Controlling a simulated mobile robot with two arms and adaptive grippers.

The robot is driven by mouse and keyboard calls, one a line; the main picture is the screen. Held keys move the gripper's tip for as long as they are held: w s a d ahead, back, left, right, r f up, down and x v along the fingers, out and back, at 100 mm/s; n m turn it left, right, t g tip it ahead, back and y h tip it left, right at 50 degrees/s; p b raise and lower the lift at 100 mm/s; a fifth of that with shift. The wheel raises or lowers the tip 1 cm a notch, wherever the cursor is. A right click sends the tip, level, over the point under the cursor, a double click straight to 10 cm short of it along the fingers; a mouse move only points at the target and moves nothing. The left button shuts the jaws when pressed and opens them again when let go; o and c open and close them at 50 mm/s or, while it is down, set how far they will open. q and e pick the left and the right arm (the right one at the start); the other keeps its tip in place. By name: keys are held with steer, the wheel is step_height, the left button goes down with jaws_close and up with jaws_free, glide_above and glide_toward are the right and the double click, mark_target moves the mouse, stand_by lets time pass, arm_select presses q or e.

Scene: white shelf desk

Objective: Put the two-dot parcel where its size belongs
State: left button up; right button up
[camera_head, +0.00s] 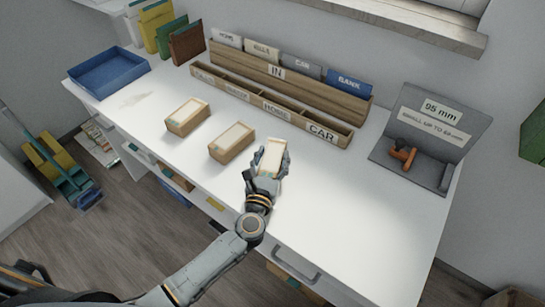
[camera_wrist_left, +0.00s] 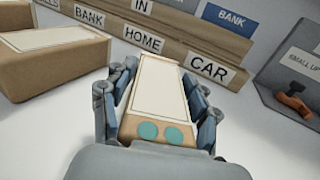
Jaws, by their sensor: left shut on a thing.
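The two-dot parcel (camera_wrist_left: 158,90) is a small brown box with a pale top label and two teal dots on the end facing my wrist. My left gripper (camera_wrist_left: 160,95) is shut on it, one finger along each long side. In the head view the parcel (camera_head: 271,158) is in the left gripper (camera_head: 268,165) over the desk's front part. I cannot tell whether it touches the desk. A grey gauge stand (camera_head: 440,125) at the right reads "95 mm" and "SMALL UP TO" a partly unreadable number. An orange-brown piece (camera_head: 403,155) sits on its base. My right gripper is not in view.
Two similar parcels (camera_head: 187,116) (camera_head: 232,142) lie left of the gripper. A wooden sorter (camera_head: 290,75) with labelled slots, including "HOME" and "CAR", stands behind. A blue tray (camera_head: 108,75) is at the far left. The white desk (camera_head: 360,220) is clear at front right.

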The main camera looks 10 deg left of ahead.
arm_select(q)
steer(key=shift+f, duration=0.1)
steer(key=o, duration=1.5)
